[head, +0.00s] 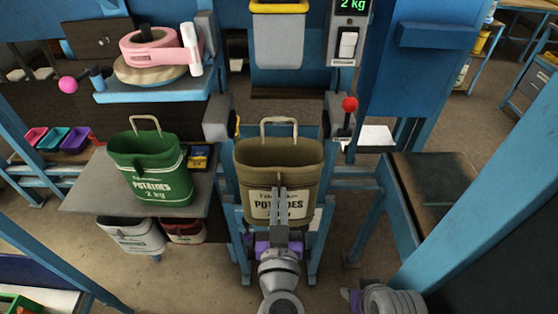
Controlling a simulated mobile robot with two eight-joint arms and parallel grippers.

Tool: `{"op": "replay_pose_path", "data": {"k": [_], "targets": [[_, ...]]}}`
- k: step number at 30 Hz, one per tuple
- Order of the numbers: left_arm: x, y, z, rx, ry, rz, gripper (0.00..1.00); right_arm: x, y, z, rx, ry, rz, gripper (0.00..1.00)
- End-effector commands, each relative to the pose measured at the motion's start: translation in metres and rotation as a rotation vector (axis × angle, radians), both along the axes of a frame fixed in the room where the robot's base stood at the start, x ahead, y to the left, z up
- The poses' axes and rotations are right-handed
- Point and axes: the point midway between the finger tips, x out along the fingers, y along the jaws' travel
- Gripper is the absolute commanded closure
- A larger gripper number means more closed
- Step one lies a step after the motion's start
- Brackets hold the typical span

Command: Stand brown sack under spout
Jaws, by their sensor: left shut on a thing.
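The brown sack (255,180), labelled "POTATOES", is upright and open-topped in the middle of the head view, with a pale loop handle above its rim. My left gripper (283,205) is shut on its front wall, with its fingers over the label. The grey spout (278,42) with a yellow rim hangs behind and above the sack in the picture. The sack's underside is hidden, so I cannot tell whether it rests on anything. Part of my right arm's end (385,299) shows at the bottom right; its fingertips are not visible.
A green sack (150,172) stands on a grey shelf (85,192) at left, with white (132,236) and dark red (184,231) sacks below. Blue frame posts flank the brown sack. A red-knobbed lever (349,105) and a "2 kg" display (352,5) are right of the spout.

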Motion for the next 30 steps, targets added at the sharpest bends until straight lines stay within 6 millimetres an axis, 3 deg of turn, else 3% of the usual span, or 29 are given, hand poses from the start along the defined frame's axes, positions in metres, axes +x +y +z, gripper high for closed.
{"op": "replay_pose_path", "data": {"k": [5, 19, 28, 30], "targets": [[0.027, 0.001, 0.0, 0.0, 0.0, 0.005, 1.0, -0.001, 0.0, -0.002, 0.0, 0.001, 0.0, 0.5], [0.148, 0.001, 0.0, 0.0, 0.0, 0.003, 1.0, 0.0, 0.0, -0.002, 0.0, 0.001, 0.0, 0.5], [0.179, 0.001, -0.001, 0.0, 0.0, 0.001, 1.0, 0.0, 0.0, 0.0, 0.0, 0.0, 0.0, 0.5], [0.181, 0.0, -0.011, -0.001, 0.0, -0.001, 1.0, 0.0, 0.0, -0.002, 0.0, 0.001, 0.0, 0.5]]}}
